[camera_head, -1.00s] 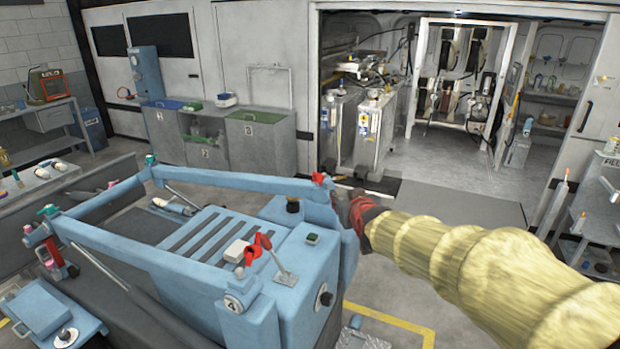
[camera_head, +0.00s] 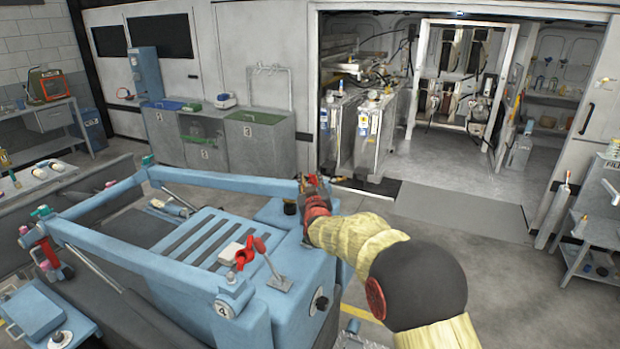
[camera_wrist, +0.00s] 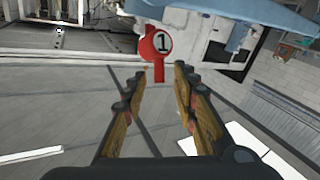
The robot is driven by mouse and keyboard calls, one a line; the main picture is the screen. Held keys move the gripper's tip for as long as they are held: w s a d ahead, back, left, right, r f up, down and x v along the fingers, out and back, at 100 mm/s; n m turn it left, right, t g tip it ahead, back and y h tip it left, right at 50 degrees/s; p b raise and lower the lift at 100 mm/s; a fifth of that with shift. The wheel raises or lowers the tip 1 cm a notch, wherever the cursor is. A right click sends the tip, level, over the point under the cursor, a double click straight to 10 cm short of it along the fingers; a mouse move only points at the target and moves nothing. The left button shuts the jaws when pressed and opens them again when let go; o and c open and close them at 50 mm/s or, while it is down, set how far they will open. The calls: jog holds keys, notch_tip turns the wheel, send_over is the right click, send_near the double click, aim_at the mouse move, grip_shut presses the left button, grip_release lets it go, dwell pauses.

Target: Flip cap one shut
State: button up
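Cap one (camera_wrist: 157,44) is a red round piece with a white disc marked 1 and a red stem. In the wrist view it stands just past my fingertips, left of centre. My gripper (camera_wrist: 165,70) is open, with its two fingers apart and nothing gripped. The stem's lower end shows near the gap, closer to the left finger; I cannot tell whether they touch. In the head view my gripper (camera_head: 311,184) is at the far right corner of the blue frame (camera_head: 240,183), and it hides the cap there.
Bins (camera_head: 255,140) stand along the back wall. Open floor lies to the right.

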jog(key=shift+w+a, duration=0.15)
jog(key=shift+w, duration=0.85)
jog(key=shift+c, duration=0.8)
grip_shut()
